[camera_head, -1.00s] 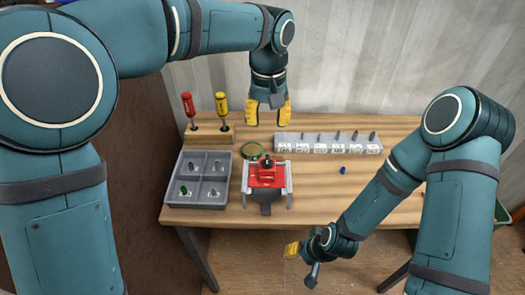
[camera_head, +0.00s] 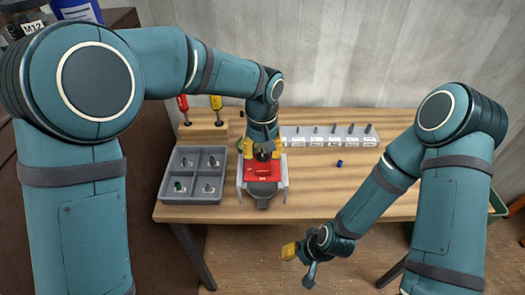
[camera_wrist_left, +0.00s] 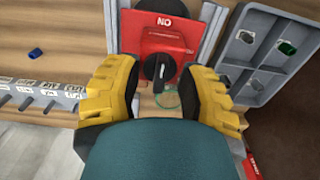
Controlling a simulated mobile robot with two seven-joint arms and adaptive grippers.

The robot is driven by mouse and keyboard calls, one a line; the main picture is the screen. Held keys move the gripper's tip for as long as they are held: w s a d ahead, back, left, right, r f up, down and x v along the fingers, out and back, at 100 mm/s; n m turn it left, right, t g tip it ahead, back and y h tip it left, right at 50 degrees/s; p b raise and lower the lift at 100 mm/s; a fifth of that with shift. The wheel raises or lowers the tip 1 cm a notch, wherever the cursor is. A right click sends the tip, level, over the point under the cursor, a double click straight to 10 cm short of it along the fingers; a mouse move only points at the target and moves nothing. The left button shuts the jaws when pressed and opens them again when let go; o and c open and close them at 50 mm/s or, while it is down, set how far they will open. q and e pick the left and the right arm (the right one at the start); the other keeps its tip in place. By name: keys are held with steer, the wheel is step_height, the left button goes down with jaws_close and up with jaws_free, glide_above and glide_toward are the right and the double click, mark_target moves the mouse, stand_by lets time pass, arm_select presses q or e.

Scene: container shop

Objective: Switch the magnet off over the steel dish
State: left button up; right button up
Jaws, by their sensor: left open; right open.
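The magnet is a red block (camera_head: 264,173) held between grey side rails, with a black knob on top. In the left wrist view the red block (camera_wrist_left: 180,38) shows a white "ON" marking, upside down, and the black knob (camera_wrist_left: 158,68). The dark steel dish (camera_head: 263,189) lies at the front of the grey frame; its edge shows at the top of the left wrist view (camera_wrist_left: 162,5). My left gripper (camera_head: 264,150) is open over the block, its yellow fingers on either side of the knob, apart from it. My right gripper (camera_head: 290,251) is open and empty, before the table's front edge.
A grey four-compartment tray (camera_head: 192,198) with small parts stands left of the magnet. Red and yellow screwdrivers stand in a wooden block (camera_head: 203,131) behind. A labelled grey rack (camera_head: 330,140) is at the back right. A blue piece (camera_head: 339,163) lies on open table.

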arm_select(q)
steer(key=shift+o, duration=0.3)
jaws_close()
steer(key=shift+m, duration=0.3)
steer(key=m+p, duration=0.1)
steer(key=m, duration=0.2)
steer(key=shift+p, duration=0.35)
steer(key=m+p, duration=0.1)
steer(key=m, duration=0.4)
steer(key=shift+p, duration=0.3)
steer(key=m+p, duration=0.1)
steer(key=m, duration=0.3)
steer(key=shift+s+m, duration=0.1)
steer(key=shift+m, duration=0.2)
steer(key=m+p, duration=0.2)
steer(key=m, duration=0.2)
steer(key=shift+m, duration=0.3)
steer(key=shift+f, duration=0.1)
